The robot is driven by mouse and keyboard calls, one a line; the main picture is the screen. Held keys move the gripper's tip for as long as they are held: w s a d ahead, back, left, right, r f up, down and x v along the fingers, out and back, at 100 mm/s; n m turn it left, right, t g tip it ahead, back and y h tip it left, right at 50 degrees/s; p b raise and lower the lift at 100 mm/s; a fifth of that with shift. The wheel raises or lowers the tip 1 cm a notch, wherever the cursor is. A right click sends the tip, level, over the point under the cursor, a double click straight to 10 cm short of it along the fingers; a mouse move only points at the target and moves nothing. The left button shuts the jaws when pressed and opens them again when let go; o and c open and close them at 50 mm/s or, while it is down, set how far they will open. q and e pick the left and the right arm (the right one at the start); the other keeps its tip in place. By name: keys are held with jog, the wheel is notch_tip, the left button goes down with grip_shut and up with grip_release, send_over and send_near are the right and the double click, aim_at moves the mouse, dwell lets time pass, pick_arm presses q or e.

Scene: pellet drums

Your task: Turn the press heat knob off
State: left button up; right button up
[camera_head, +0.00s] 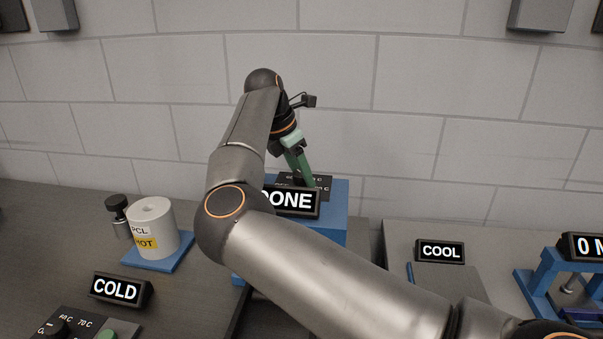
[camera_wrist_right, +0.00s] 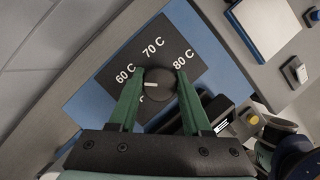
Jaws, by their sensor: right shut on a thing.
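My right gripper (camera_head: 309,184) reaches down onto a dark dial plate (camera_head: 323,182) on top of a blue box (camera_head: 335,215). In the right wrist view, its green fingers (camera_wrist_right: 160,75) are shut on a round black knob (camera_wrist_right: 160,88), one finger on each side. The knob's white mark points left, below the 60 C label. The plate (camera_wrist_right: 125,58) also reads 70 C and 80 C; another label by the left finger is mostly hidden. My left gripper is not in view.
A DONE sign (camera_head: 300,203) stands on the box's front, partly behind my arm. A COLD sign (camera_head: 118,290), another dial panel (camera_head: 70,322) and a white drum marked HOT (camera_head: 158,228) are at left. A COOL sign (camera_head: 440,251) and blue frame (camera_head: 540,280) are at right.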

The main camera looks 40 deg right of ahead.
grip_shut()
jog(key=n+t+b, duration=0.1)
jog(key=n+b, duration=0.2)
jog(key=shift+f, duration=0.2)
jog(key=n+b, duration=0.1)
jog(key=n, duration=0.1)
jog(key=n+t+b, duration=0.1)
jog(key=n+b, duration=0.1)
jog(key=shift+t+y, duration=0.3)
jog(key=shift+y, duration=0.1)
jog(key=shift+n+t+b, duration=0.3)
jog(key=shift+n+b, duration=0.2)
jog(key=shift+n, duration=0.1)
jog(key=shift+r+n, duration=0.1)
jog(key=shift+n, duration=0.3)
jog(key=shift+n+b, duration=0.3)
jog(key=shift+b, duration=0.05)
jog(key=shift+r, duration=0.1)
